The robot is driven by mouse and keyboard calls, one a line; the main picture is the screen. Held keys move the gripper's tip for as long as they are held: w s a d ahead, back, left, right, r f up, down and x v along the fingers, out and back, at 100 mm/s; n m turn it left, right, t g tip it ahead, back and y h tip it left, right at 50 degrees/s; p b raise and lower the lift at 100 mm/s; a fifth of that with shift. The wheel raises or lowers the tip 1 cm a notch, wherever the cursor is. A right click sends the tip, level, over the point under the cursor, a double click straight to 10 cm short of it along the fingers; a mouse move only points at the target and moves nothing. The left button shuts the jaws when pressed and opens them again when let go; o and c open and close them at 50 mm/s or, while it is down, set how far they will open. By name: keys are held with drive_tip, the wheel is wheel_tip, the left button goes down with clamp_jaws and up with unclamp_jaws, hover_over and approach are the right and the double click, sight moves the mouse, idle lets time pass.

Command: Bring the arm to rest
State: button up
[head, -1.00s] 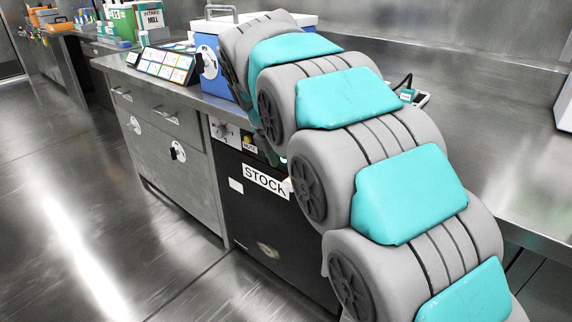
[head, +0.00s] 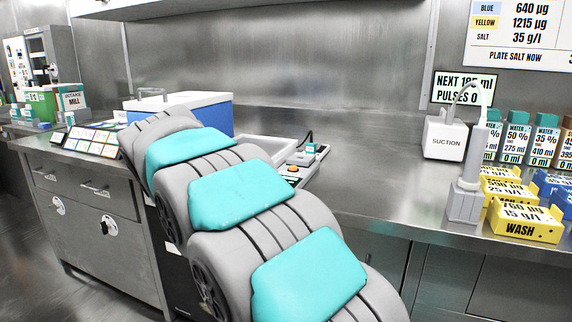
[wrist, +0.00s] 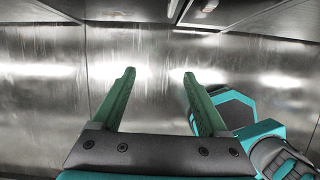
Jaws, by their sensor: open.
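My gripper (wrist: 155,95) shows in the wrist view with its two green fingers spread apart and nothing between them. Bare shiny metal lies beyond the fingertips. Part of my own arm shows at the lower right of that view. In the head view my grey and teal arm reaches from the bottom middle up to the left, its far end in front of the blue cooler box (head: 205,112). The gripper itself is hidden in the head view.
The steel bench (head: 375,195) runs along the wall. A white tray (head: 262,148) lies behind my arm. At the right stand the suction unit (head: 444,140), a grey holder (head: 466,200) and yellow labelled blocks (head: 525,220). A panel of coloured cards (head: 90,140) stands at the left.

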drive_tip(key=s+d+f+m+g, duration=0.1)
drive_tip(key=s+d+m, duration=0.35)
drive_tip(key=d, duration=0.35)
drive_tip(key=s+d+f+m+g, duration=0.1)
drive_tip(key=s+d+m, duration=0.2)
drive_tip(key=d+m, duration=0.4)
drive_tip(key=s+d+f+m+g, duration=0.15)
drive_tip(key=s+d+m, duration=0.25)
drive_tip(key=d, duration=0.5)
drive_tip(key=s+d+f+m, duration=0.2)
drive_tip(key=s+m, duration=0.3)
drive_tip(key=s, duration=0.2)
drive_tip(key=s+d+f+m+g+y, duration=0.1)
drive_tip(key=s+d+f+m, duration=0.2)
drive_tip(key=s+m, duration=0.2)
drive_tip(key=s+d+f+m+g, duration=0.1)
drive_tip(key=s+d+f+m, duration=0.2)
drive_tip(key=s, duration=0.7)
drive_tip(key=m, duration=0.2)
drive_tip(key=shift+d+f+m+y, duration=0.15)
drive_tip(key=shift+f+m+y, duration=0.1)
drive_tip(key=shift+m+y, duration=0.1)
